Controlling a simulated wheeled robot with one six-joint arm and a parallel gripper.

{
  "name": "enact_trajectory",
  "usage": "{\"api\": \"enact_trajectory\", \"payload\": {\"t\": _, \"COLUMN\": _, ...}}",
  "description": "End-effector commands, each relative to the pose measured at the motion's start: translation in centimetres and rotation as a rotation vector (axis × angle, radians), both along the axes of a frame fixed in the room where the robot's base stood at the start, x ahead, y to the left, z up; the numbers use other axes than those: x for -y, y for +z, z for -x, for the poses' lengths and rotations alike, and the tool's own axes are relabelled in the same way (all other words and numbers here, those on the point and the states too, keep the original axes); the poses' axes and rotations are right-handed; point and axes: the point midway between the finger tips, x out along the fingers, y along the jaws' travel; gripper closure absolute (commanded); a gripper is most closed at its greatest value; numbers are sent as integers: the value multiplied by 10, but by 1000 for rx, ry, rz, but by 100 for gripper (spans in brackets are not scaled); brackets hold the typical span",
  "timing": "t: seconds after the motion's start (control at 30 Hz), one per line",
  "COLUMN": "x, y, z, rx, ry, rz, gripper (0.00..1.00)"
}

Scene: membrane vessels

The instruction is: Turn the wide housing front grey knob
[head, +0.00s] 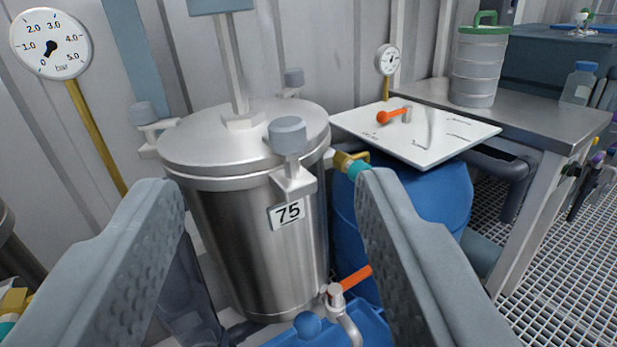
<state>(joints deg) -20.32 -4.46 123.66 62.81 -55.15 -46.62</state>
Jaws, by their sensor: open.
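The wide housing (235,235) is a steel cylinder with a flat lid and a "75" label, standing upright at the centre. Its front grey knob (287,136) sits on a pale bracket at the lid's front right edge. Other grey knobs are at the lid's left (143,113) and back (294,77). My gripper (267,185) is open and empty, its two grey fingers either side of the housing in the picture. The front knob appears between and beyond the fingertips, with no visible contact. The fingers hide part of the housing's lower left and the blue drum.
A grey post (236,70) rises from the lid. Right of the housing, a blue drum (430,205) carries a white board (420,145) with an orange-handled item. An orange-handled valve (338,293) is low in front. A gauge (50,44) is upper left; a steel bench (535,130) is right.

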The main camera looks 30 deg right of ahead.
Motion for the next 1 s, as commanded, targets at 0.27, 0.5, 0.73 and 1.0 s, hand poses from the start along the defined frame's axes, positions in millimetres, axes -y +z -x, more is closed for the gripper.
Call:
{"api": "enact_trajectory", "payload": {"t": 0.27, "x": -12, "y": -43, "z": -16, "rx": -75, "ry": -115, "rz": 38, "gripper": 49}}
{"api": "enact_trajectory", "payload": {"t": 0.5, "x": -5, "y": -46, "z": -28, "rx": -82, "ry": -129, "rz": 43, "gripper": 49}}
{"api": "enact_trajectory", "payload": {"t": 0.73, "x": 16, "y": -46, "z": -59, "rx": -82, "ry": -129, "rz": 43, "gripper": 49}}
{"api": "enact_trajectory", "payload": {"t": 1.0, "x": 42, "y": -46, "z": -99, "rx": -80, "ry": -128, "rz": 42, "gripper": 49}}
